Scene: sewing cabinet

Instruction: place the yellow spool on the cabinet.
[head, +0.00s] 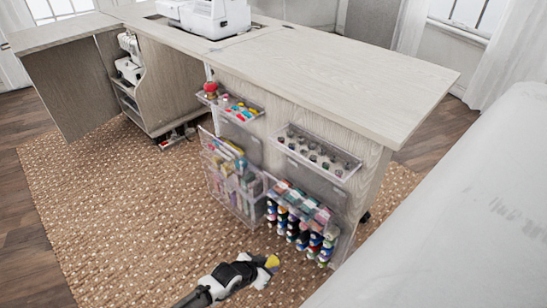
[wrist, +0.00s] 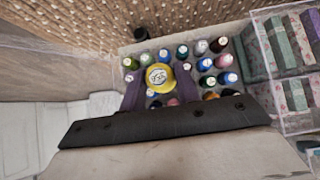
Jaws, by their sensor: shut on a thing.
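The yellow spool (wrist: 160,78) is between the two fingers of my gripper (wrist: 160,90) in the wrist view, its round labelled end toward the camera. In the head view the yellow spool (head: 272,262) shows at the tip of my gripper (head: 268,266), low over the woven rug and in front of the spool rack. My gripper is shut on it. The sewing cabinet (head: 340,75) has a pale wood top, well above and behind my gripper, with a broad bare stretch at the right.
A rack of several coloured spools (head: 300,228) hangs on the cabinet's side, also seen in the wrist view (wrist: 228,62). A sewing machine (head: 210,15) stands on the top. A white surface (head: 465,215) fills the right.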

